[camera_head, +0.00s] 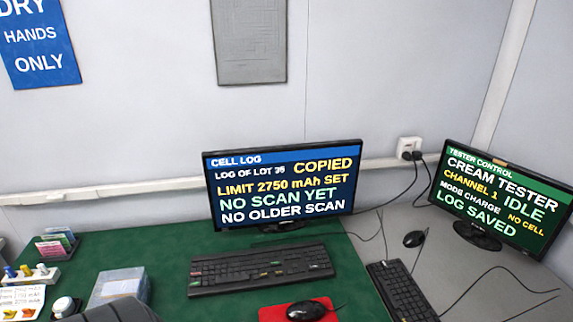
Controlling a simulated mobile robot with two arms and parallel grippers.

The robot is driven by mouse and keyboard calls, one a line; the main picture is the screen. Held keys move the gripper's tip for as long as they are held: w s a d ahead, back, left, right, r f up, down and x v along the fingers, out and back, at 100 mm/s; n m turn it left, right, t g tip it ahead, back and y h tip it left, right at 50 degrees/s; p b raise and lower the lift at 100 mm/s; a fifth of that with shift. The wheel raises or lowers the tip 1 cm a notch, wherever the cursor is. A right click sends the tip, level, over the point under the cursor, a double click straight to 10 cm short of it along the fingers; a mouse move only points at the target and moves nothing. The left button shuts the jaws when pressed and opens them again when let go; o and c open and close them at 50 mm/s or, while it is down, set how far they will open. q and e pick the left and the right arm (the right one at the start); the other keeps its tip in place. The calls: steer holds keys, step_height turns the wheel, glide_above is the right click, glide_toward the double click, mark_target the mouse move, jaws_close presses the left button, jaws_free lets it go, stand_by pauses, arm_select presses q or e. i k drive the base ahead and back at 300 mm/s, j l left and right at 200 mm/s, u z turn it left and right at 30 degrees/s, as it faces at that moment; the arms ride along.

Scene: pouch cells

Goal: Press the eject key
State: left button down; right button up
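A black keyboard (262,268) lies on the green mat in front of the cell log monitor (284,186). It has several coloured keys, but their labels are too small to read. A second black keyboard (402,292) lies on the grey desk to the right, in front of the tester control monitor (503,199), cut off by the bottom edge. I cannot tell which key is the eject key. The cell log screen reads "NO SCAN YET"; the tester screen reads "CREAM TESTER", "IDLE", "NO CELL" and "LOG SAVED". Neither gripper's fingers show.
A black mouse (306,310) sits on a red pad (272,314); another mouse (414,239) lies on the grey desk among loose cables. A clear box (118,286), cards in a holder (56,243) and small items stand at left. A dark rounded shape fills the bottom left edge.

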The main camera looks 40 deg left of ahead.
mark_target(198, 274)
steer(key=u, duration=1.6)
